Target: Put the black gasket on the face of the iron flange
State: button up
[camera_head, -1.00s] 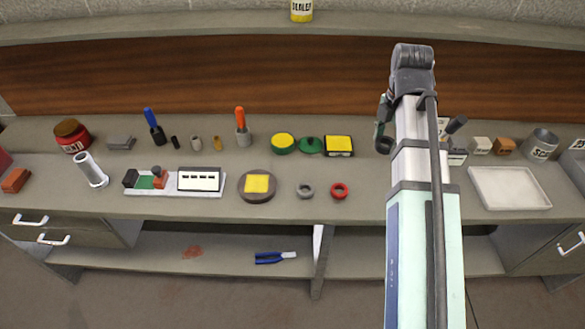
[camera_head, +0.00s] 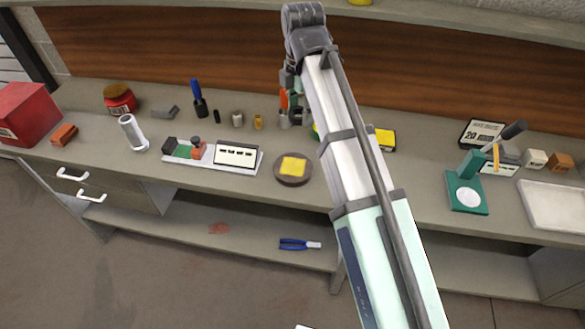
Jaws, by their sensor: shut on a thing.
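My gripper (camera_head: 291,106) is at the far end of my arm, low over the back of the bench in front of the orange-handled tool (camera_head: 284,98). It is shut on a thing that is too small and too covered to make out. I cannot pick out the black gasket with certainty. No part is clearly the iron flange. A dark round disc (camera_head: 279,176) with a yellow square pad on top lies left of my arm, apart from the gripper. My arm hides the middle of the bench.
A white-faced panel (camera_head: 236,155) on a tray and a grey cylinder (camera_head: 132,132) lie to the left. A green stand with a white disc (camera_head: 467,198) and a pale tray (camera_head: 560,207) are to the right. Blue pliers (camera_head: 298,244) lie on the lower shelf.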

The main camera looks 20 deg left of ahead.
aim_at(294, 166)
jog(key=shift+w+a+r+m, duration=0.1)
jog(key=shift+a+r+m, duration=0.05)
jog(key=shift+a, duration=0.3)
jog(key=shift+a+r+m, duration=0.1)
jog(key=shift+a+m, duration=0.05)
jog(key=shift+a, duration=0.25)
jog(key=shift+w+r+m, duration=0.1)
jog(key=shift+w+m, duration=0.05)
jog(key=shift+m, duration=0.75)
jog(key=shift+f, duration=0.3)
notch_tip(294, 166, down, 19)
jog(key=p, duration=0.4)
jog(key=shift+f, duration=0.2)
jog(key=shift+d+f, duration=0.1)
jog(key=shift+f, duration=0.1)
jog(key=o, duration=1.1)
jog(key=shift+o, duration=0.2)
jog(key=shift+r, duration=0.1)
